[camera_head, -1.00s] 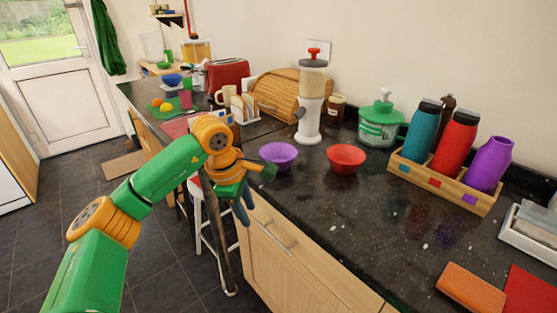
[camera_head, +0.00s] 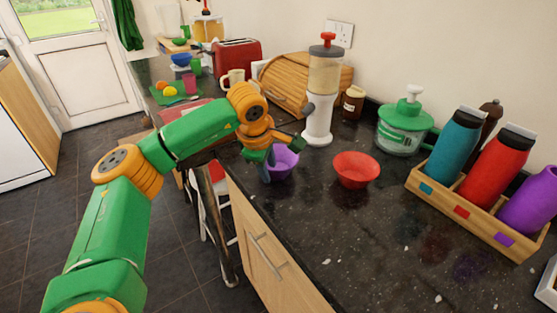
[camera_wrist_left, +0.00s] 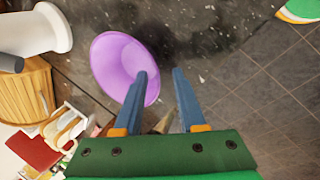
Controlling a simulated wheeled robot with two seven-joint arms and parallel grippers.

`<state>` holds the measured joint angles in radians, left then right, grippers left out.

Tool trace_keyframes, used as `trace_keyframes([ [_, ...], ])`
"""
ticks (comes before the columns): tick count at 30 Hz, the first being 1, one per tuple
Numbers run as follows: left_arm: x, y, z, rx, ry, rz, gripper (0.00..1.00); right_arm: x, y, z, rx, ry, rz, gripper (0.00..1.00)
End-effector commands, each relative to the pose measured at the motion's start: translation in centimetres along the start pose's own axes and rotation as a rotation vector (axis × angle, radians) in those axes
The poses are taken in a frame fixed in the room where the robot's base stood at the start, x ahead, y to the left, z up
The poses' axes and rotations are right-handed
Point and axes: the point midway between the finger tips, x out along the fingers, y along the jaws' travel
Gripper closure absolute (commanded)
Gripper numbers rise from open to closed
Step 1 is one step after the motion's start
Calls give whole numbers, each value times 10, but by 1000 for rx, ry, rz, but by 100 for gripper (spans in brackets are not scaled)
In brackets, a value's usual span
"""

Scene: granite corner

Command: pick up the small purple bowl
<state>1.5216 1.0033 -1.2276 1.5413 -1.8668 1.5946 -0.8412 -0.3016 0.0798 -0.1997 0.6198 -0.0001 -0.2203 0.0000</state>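The small purple bowl (camera_head: 286,165) stands upright on the dark counter near its left edge, partly hidden by my left gripper in the head view. My left gripper (camera_head: 269,162) is at the bowl's left side. In the left wrist view the bowl (camera_wrist_left: 112,62) looks empty, and my left gripper (camera_wrist_left: 159,72) is open with blue fingers apart. One finger overlaps the bowl's right rim and the other is beyond it, over the floor side. I cannot tell whether a finger touches the bowl. My right gripper is not in view.
A red bowl (camera_head: 356,169) stands right of the purple one. A white grinder (camera_head: 319,115) and a wooden bread bin (camera_head: 283,86) stand behind. A bottle crate (camera_head: 446,205) and green jar (camera_head: 402,130) are to the right. The front counter is clear.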

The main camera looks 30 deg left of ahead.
Motion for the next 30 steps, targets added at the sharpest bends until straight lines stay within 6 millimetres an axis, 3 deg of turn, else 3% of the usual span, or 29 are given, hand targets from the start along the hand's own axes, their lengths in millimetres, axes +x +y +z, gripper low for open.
trace_keyframes([
  [5, 25, 1, -1, 2, 1, -2, 60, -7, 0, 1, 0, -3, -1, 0],
  [11, 27, 1, -1, 2, -1, 1, 60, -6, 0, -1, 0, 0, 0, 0],
  [15, 27, 1, -1, 2, -1, 1, 95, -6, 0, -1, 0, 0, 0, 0],
  [16, 27, 1, -1, 2, -1, 1, 100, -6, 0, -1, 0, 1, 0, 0],
  [30, 27, 1, -1, 2, 0, 0, 100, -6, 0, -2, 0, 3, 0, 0],
])
